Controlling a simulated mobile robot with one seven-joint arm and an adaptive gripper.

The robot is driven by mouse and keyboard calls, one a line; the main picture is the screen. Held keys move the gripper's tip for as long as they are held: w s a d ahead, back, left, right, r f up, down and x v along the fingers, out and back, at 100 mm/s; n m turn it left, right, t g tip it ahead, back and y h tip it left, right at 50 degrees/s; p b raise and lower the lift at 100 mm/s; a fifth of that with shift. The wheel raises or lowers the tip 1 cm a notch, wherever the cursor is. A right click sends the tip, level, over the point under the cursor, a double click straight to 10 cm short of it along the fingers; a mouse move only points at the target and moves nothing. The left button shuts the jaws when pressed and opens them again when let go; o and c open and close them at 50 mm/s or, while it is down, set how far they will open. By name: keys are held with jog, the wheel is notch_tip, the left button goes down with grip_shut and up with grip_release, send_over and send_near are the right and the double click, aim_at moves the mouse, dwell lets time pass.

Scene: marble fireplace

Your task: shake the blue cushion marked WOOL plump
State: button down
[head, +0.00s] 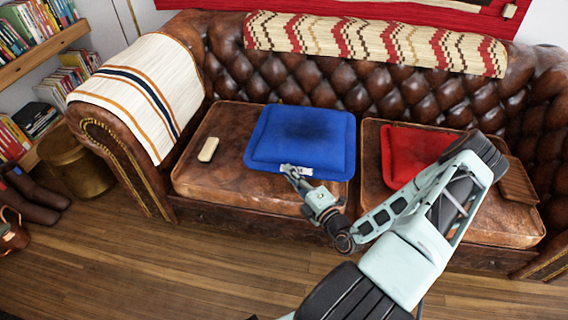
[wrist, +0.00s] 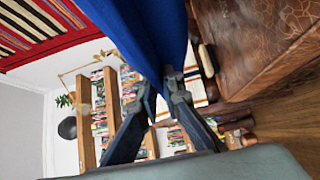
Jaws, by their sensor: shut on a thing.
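The blue cushion (head: 300,137) is square with a darker patch in its middle. A white tag (head: 298,171) with dark letters sits at its front edge, partly hidden by my gripper, so I cannot read the whole word. My gripper (head: 290,172) is shut on that front edge. In the wrist view the blue cushion (wrist: 140,35) runs down to my gripper's fingertips (wrist: 161,88). A gap shows there between the cushion and the leather seat (wrist: 240,40), so the cushion appears held roughly flat above the sofa.
The brown leather sofa (head: 215,180) has a red cushion (head: 400,150) on its right seat, partly behind my arm. A pale block (head: 208,149) lies on the left seat. A wooden board (head: 517,182) lies at right. A brass drum (head: 75,165) and bookshelves (head: 45,55) stand left.

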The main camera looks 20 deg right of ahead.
notch_tip(320, 180, up, 7)
jog(key=s+p, duration=0.2)
jog(key=p, duration=0.4)
jog(key=shift+s+r, duration=0.15)
jog(key=shift+s, duration=0.15)
jog(key=shift+a, duration=0.1)
